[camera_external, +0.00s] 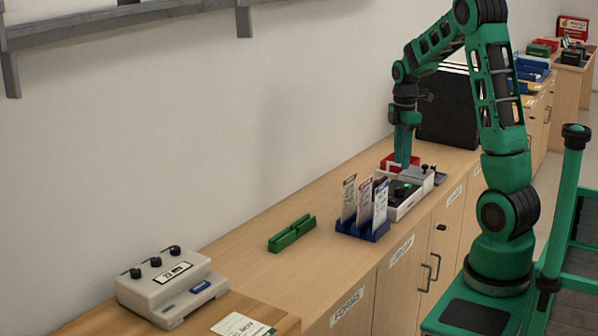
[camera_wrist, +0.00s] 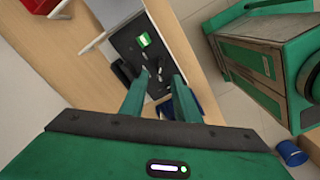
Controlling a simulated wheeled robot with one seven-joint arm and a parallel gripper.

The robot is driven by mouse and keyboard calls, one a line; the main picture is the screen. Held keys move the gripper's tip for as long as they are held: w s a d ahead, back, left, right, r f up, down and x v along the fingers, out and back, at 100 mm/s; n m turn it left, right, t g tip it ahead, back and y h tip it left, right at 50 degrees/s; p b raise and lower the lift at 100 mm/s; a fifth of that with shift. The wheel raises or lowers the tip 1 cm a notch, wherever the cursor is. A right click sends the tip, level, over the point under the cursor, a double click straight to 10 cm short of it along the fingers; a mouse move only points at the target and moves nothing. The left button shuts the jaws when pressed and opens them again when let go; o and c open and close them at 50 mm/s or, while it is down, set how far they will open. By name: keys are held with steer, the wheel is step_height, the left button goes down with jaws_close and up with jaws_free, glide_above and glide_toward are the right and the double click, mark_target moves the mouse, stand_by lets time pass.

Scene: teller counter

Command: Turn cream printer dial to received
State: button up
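The cream printer (camera_external: 172,285) sits at the near left end of the counter in the external view. It has several small black dials on top, a label showing a number and a blue part on its front right; the dial marks are too small to read. My gripper (camera_external: 403,160) points down over the far part of the counter, well away from the printer, near a white tray (camera_external: 410,205). In the wrist view my gripper (camera_wrist: 160,80) has its two green fingers apart, with nothing visible between them. The printer is not visible in the wrist view.
A blue holder (camera_external: 363,231) with upright slips and a green block (camera_external: 291,233) stand on the counter between printer and gripper. A red tray (camera_external: 390,163) and a black box (camera_external: 448,110) are near my gripper. A paper card (camera_external: 240,325) lies beside the printer.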

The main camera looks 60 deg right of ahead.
mark_target(400, 188)
step_height(400, 188, down, 9)
steer(key=shift+r, duration=0.2)
stand_by(0.3)
jaws_close()
